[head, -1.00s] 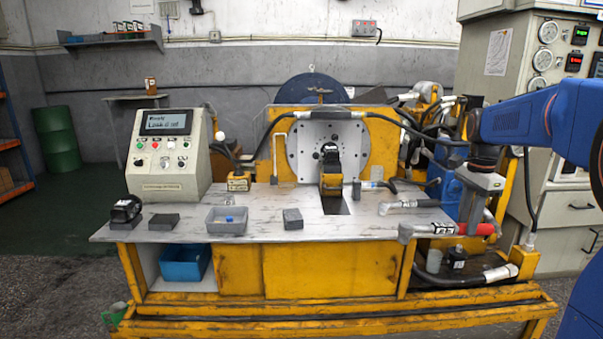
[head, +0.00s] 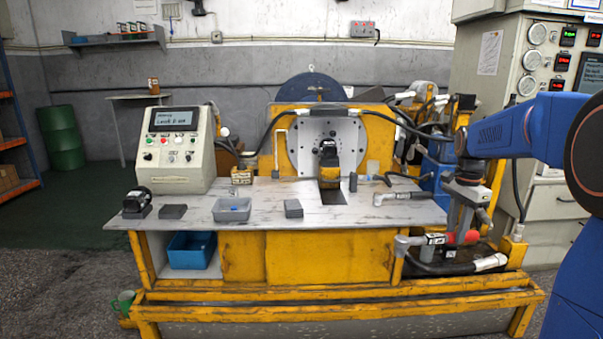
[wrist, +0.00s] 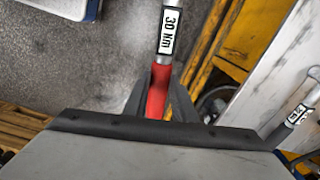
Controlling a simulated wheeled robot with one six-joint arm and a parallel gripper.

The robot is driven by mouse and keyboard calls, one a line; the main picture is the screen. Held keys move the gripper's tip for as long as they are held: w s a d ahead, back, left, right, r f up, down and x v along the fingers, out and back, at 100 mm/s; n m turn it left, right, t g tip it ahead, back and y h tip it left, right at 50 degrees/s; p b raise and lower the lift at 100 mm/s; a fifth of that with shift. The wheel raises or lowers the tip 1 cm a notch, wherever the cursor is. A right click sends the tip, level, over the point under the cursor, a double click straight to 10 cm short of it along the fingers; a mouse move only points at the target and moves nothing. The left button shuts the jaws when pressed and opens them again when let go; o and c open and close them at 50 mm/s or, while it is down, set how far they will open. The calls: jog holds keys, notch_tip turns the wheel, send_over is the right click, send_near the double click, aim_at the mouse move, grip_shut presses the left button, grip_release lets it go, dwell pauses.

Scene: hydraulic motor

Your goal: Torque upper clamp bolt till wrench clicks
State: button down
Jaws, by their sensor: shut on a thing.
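My gripper (wrist: 160,105) is shut on the red handle of a torque wrench (wrist: 169,32) with a "30 Nm" label. In the head view the wrench (head: 432,239) is held off the right front corner of the bench, its grey head pointing left and its red handle partly hidden by the gripper (head: 465,227). The upper clamp bolt is too small to make out.
A second wrench (head: 402,196) lies on the bench's right side and also shows in the wrist view (wrist: 300,108). A control console (head: 172,150), a grey tray (head: 232,211) and dark blocks stand to the left. Black hoses (head: 395,124) arch beside the plate.

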jog(key=w+a+f+n, duration=0.2)
jog(key=w+f+n, duration=0.1)
jog(key=f, duration=0.5)
jog(key=w+a+f+n, duration=0.2)
jog(key=w+f, duration=0.1)
jog(key=f, duration=0.6)
jog(key=w+a+f+n, duration=0.2)
jog(key=w+f+n, duration=0.1)
jog(key=f, duration=0.5)
jog(key=a+f+n, duration=0.3)
jog(key=a+f, duration=0.1)
jog(key=f, duration=0.8)
jog(key=s+a+f+n, duration=0.1)
jog(key=a+f+n, duration=0.3)
jog(key=f, duration=0.7)
jog(key=shift+s+a+f, duration=0.15)
jog(key=shift+a+f, duration=0.25)
jog(key=shift+a, duration=0.15)
